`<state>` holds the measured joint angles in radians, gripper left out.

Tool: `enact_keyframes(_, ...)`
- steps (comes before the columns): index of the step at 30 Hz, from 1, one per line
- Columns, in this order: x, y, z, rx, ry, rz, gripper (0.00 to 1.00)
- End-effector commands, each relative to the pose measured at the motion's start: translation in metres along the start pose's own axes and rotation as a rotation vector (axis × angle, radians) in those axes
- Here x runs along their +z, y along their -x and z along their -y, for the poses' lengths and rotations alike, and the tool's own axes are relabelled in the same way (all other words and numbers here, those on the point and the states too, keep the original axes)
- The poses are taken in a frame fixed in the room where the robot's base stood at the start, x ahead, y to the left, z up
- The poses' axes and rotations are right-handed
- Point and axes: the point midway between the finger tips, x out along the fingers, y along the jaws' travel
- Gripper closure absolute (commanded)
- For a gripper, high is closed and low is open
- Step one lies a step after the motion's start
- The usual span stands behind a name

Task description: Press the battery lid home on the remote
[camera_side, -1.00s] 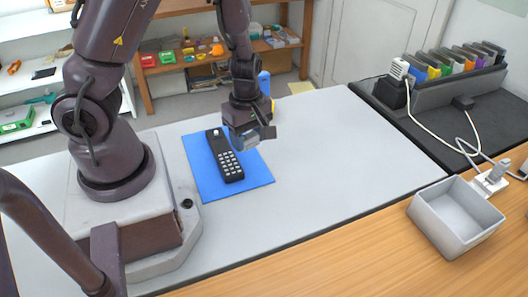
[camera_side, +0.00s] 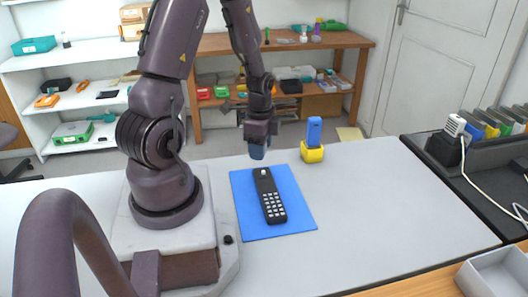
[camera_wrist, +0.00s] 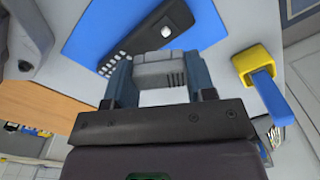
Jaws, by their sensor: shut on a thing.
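The black remote (camera_side: 270,197) lies keypad up on the blue mat (camera_side: 293,196). It also shows in the wrist view (camera_wrist: 150,36), beyond my fingertips, with a white button near one end. My gripper (camera_side: 257,152) is above the mat's far edge, apart from the remote. In the wrist view, my gripper (camera_wrist: 159,78) is shut on a light grey ribbed piece, which looks like the battery lid (camera_wrist: 158,70). The side view shows the lid too small to make out. I cannot see the remote's battery opening.
A blue upright piece in a yellow holder (camera_side: 313,155) stands right of the mat's far corner. A grey bin (camera_side: 497,272) is at the front right, and a black tray with a charger (camera_side: 455,125) at the right. The table right of the mat is clear.

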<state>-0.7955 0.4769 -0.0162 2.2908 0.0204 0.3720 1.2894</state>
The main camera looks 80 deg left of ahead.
Motion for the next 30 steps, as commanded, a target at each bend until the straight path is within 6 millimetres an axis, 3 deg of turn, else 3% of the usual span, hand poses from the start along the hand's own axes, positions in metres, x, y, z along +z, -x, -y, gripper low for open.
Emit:
enact_keyframes(6, -0.0075, 0.0021, 0.0048, 0.001, -0.571, -0.001, 0.72)
enact_keyframes(12, -0.0058, 0.0022, 0.007, 0.002, -0.902, -0.001, 0.72)
enact_keyframes(18, -0.006, 0.0022, 0.007, 0.002, -1.035, -0.001, 0.72)
enact_keyframes(30, -0.0057, 0.0024, 0.007, 0.003, -1.045, -0.002, 0.72)
